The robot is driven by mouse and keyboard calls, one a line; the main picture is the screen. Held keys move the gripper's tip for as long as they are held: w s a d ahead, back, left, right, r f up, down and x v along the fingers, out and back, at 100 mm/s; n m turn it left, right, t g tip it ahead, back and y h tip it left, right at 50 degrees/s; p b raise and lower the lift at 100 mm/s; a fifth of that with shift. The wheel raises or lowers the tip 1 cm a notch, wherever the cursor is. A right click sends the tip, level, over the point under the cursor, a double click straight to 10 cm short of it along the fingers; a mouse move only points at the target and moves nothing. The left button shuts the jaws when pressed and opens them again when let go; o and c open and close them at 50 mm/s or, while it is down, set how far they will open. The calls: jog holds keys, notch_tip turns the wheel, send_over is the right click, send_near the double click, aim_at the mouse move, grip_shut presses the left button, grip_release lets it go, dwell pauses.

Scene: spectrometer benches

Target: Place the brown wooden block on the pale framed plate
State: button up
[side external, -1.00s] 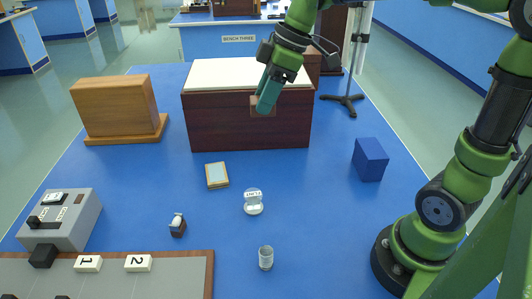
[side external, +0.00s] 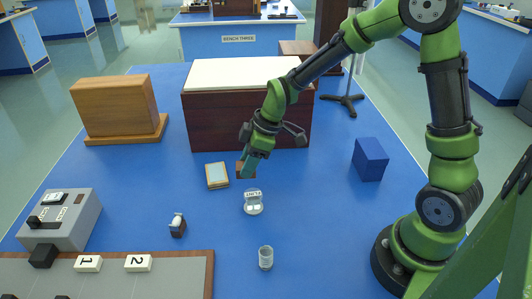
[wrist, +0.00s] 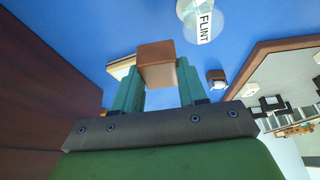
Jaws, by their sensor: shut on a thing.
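My gripper (side external: 249,168) is shut on the brown wooden block (side external: 240,170). In the wrist view the block (wrist: 157,62) sits between the two teal fingers (wrist: 157,88). The pale framed plate (side external: 217,175) lies on the blue bench, just left of the held block in the side view. In the wrist view part of the plate (wrist: 121,67) shows at the left, partly hidden behind a finger and the block. The block appears low, beside the plate; its exact height above the bench is hard to tell.
A large dark wooden box with a white top (side external: 246,125) is behind. A small dark block with a white top (side external: 178,226), a glass (side external: 265,258) and a blue block (side external: 370,160) stand apart.

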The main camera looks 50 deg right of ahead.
jog(key=w, duration=0.3)
jog(key=w+a, duration=0.1)
jog(key=w, duration=0.3)
jog(key=w+f, duration=0.1)
jog(key=w, duration=0.2)
jog(key=shift+w+a+f, duration=0.1)
jog(key=shift+w+a, duration=0.2)
jog(key=shift+w, duration=0.1)
jog(key=shift+f, duration=1.65)
jog(key=shift+f, duration=0.15)
jog(key=o, duration=1)
jog(key=shift+o, duration=0.2)
